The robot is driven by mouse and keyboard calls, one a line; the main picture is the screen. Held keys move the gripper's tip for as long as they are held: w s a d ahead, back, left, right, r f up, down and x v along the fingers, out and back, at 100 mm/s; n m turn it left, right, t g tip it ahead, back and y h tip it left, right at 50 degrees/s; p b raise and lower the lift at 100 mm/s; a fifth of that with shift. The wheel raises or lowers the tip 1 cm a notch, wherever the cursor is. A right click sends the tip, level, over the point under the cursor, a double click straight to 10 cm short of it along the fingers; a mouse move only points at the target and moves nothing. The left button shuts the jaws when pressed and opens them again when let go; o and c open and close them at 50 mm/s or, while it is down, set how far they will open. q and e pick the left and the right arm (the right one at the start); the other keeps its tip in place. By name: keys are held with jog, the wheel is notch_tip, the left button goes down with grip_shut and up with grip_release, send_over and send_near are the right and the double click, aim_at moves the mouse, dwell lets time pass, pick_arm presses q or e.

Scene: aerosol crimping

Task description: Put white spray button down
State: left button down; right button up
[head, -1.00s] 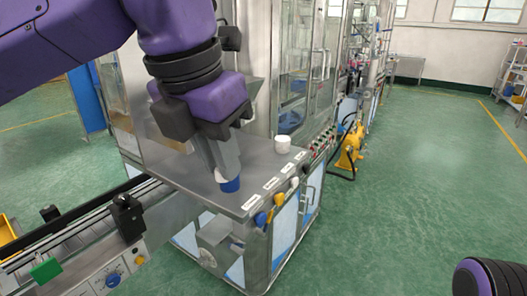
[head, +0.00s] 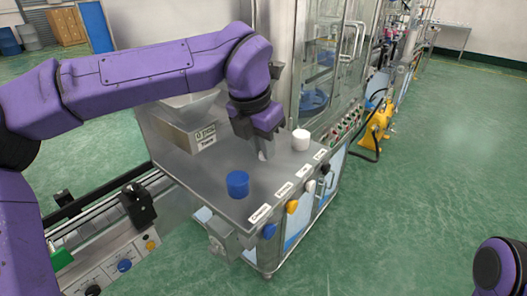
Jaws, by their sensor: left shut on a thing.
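My left gripper (head: 265,156) points down over the steel table top (head: 215,172). It is shut on a small pale thing that fits the white spray button, but the fingers hide most of it. I cannot tell whether it touches the table. A blue round cup (head: 237,184) stands on the table to the left and nearer. A white round cup (head: 301,139) stands to the right and a little farther back. My right gripper is out of view.
Name labels (head: 283,189) line the table's front edge, with coloured knobs below. A steel hopper box (head: 190,125) stands behind on the left, a glass-doored machine (head: 325,65) at the back. A conveyor rail (head: 100,212) runs at the left. Bare table lies between the cups.

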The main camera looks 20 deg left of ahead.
aim_at(260, 154)
pick_arm(q)
notch_tip(260, 154, down, 3)
jog(key=shift+s+f+p, duration=0.1)
jog(key=shift+s+p, duration=0.05)
jog(key=shift+p, duration=0.7)
jog(key=shift+a+f, duration=0.1)
jog(key=shift+f, duration=0.15)
jog(key=shift+w+f, duration=0.1)
jog(key=shift+w, duration=0.15)
jog(key=shift+f, duration=0.1)
jog(key=c, duration=1.1)
grip_release()
jog(key=shift+s, duration=0.15)
jog(key=shift+o, duration=0.2)
jog(key=shift+r, duration=0.25)
jog(key=d+b+v, duration=0.1)
jog(key=v, duration=1)
jog(key=shift+a+r+b, duration=0.3)
jog(key=shift+a+r, duration=0.15)
jog(key=shift+a, duration=0.05)
jog(key=shift+s, duration=0.1)
